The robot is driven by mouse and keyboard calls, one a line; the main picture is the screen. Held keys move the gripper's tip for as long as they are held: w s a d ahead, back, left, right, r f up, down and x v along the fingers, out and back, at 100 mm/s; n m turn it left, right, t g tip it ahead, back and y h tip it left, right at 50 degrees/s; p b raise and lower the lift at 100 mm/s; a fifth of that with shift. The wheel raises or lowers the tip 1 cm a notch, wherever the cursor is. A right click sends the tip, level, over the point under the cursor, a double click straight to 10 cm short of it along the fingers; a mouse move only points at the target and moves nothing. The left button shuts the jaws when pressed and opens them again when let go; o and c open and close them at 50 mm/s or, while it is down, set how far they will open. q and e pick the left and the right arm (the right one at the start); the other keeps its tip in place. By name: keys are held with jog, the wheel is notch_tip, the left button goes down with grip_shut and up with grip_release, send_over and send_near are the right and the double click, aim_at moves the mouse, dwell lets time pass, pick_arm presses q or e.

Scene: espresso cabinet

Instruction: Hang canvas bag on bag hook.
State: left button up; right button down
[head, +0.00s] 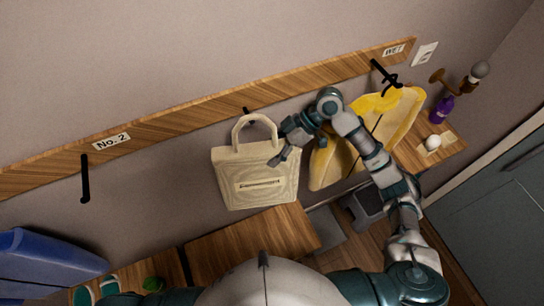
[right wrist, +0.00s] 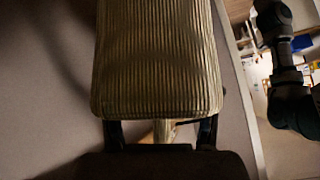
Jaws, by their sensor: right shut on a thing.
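The cream canvas bag (head: 256,178) is upright against the wall under the wooden rail, its handle loop at the top. The bag hook (head: 246,110) shows only as a small dark tip on the rail, just above the handle; I cannot tell whether the loop is over it. My right gripper (head: 279,148) is shut on the bag at its upper right side. In the right wrist view, the bag's ribbed fabric (right wrist: 158,60) fills the middle, with a pale strip between the fingers (right wrist: 163,132). My left gripper is out of view.
An empty black hook (head: 85,178) hangs left by the "No. 2" label (head: 112,142). A yellow garment (head: 375,125) hangs at right under the "WET" label (head: 394,49). A wooden bench (head: 245,245) lies below the bag, with a blue object (head: 45,255) at left.

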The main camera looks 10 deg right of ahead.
jog(key=shift+w+f, duration=0.3)
jog(key=shift+w, duration=0.45)
jog(key=shift+w+f, duration=0.15)
jog(key=shift+w, duration=0.1)
jog(key=shift+w+a+f, duration=0.1)
jog(key=shift+a+f, duration=0.1)
jog(key=shift+a, duration=0.3)
jog(key=shift+f, duration=0.25)
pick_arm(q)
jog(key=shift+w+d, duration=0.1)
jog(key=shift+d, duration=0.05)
pick_arm(e)
jog(key=shift+f, duration=0.1)
